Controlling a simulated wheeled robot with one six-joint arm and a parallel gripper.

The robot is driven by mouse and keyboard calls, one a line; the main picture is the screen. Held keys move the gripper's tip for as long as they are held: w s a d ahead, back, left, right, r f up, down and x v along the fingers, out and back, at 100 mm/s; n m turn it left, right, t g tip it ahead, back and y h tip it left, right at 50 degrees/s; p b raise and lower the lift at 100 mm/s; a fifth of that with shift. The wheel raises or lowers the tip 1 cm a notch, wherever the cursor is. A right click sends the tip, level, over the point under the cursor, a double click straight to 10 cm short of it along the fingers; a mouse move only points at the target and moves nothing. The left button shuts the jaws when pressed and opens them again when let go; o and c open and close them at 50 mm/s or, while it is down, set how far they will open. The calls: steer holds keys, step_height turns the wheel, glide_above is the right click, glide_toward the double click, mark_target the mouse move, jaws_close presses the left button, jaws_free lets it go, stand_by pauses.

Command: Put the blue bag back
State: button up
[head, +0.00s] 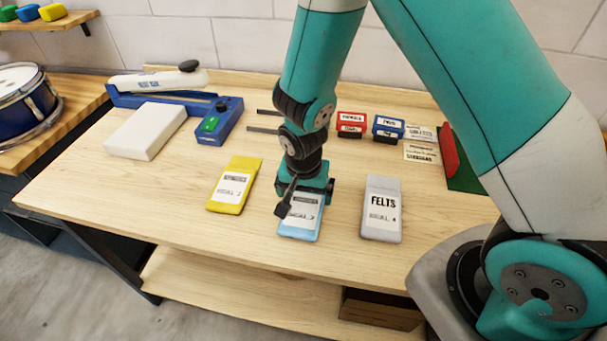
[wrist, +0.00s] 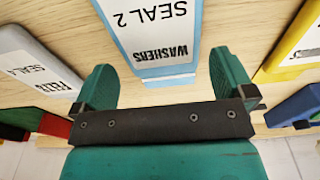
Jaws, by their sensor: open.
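The blue bag (head: 297,229) lies flat on the bench between a yellow bag and a grey bag. Its white label reads WASHERS, SEAL 2 in the wrist view (wrist: 145,65). My gripper (head: 303,185) is over the bag's far end and hides part of it in the head view. In the wrist view my gripper (wrist: 165,72) is open, with one green finger on each side of the bag's end. Gaps show between the fingers and the bag. I cannot tell how high the fingertips are above the bench.
The yellow bag (head: 234,185) lies left, the grey FELTS bag (head: 381,209) right. A white block (head: 146,131) and a blue sealer (head: 219,121) stand at the left back. Red (head: 351,123) and blue (head: 388,128) labelled blocks stand behind. The front left bench top (head: 110,192) is clear.

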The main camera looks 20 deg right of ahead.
mark_target(304, 206)
steer(key=s+a+r+n+y+b, duration=0.1)
steer(key=s+a+r+n, duration=0.2)
steer(key=r, duration=0.6)
steer(key=s+r+n+y, duration=0.25)
steer(key=s+r, duration=0.25)
steer(key=r, duration=0.4)
steer(key=s+a+r+n+g+y, duration=0.1)
steer(key=s+r+n, duration=0.6)
steer(key=s+n, duration=0.2)
steer(key=shift+s+a+r, duration=0.2)
steer(key=shift+s+a, duration=0.05)
steer(key=shift+s, duration=0.3)
steer(key=shift+y, duration=0.25)
